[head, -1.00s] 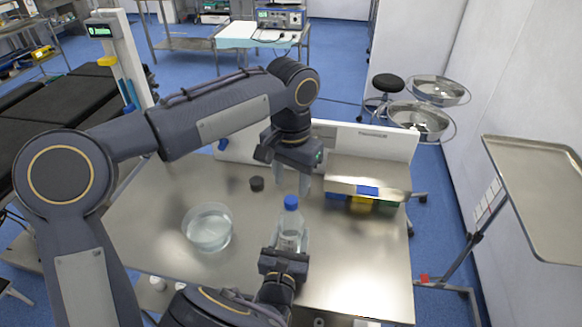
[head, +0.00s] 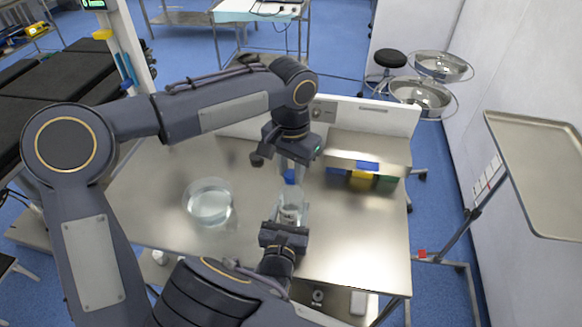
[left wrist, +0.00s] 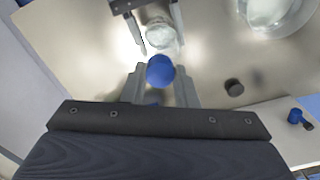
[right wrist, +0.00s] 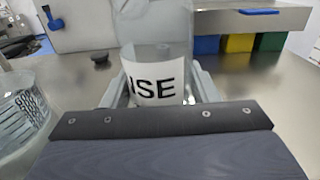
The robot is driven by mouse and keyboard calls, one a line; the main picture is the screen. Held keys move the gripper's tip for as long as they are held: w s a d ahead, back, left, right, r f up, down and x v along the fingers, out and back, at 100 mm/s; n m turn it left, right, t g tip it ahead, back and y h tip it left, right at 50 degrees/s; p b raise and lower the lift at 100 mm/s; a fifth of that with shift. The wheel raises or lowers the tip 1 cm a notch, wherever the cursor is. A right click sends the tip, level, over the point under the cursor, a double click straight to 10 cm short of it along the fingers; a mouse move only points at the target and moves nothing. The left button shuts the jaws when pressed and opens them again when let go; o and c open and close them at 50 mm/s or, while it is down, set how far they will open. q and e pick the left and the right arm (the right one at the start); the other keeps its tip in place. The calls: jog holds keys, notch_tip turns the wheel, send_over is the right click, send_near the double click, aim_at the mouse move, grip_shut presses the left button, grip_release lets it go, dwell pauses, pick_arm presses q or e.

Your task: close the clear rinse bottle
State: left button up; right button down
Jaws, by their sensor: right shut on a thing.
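My right gripper (head: 286,222) is shut on the bottle's body from the near side.
A clear bowl of liquid (head: 208,203) stands left of the bottle. A small black disc (head: 257,160) lies behind it. A raised shelf with blue, yellow and green bins (head: 360,180) is at the back right. The table's front right is clear.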

pick_arm(q)
grip_shut()
jog(key=o, duration=1)
grip_release()
notch_tip(320, 180, up, 12)
pick_arm(e)
jog(key=shift+c, duration=2.3)
grip_release()
pick_arm(q)
jog(key=shift+f+b, duration=0.75)
pick_arm(e)
jog(key=shift+s+a, duration=0.25)
jog(key=shift+s, duration=1.05)
jog(key=shift+s+a, duration=0.25)
jog(key=shift+s, duration=1)
jog(key=shift+s+a, duration=0.25)
jog(key=shift+s, duration=1.05)
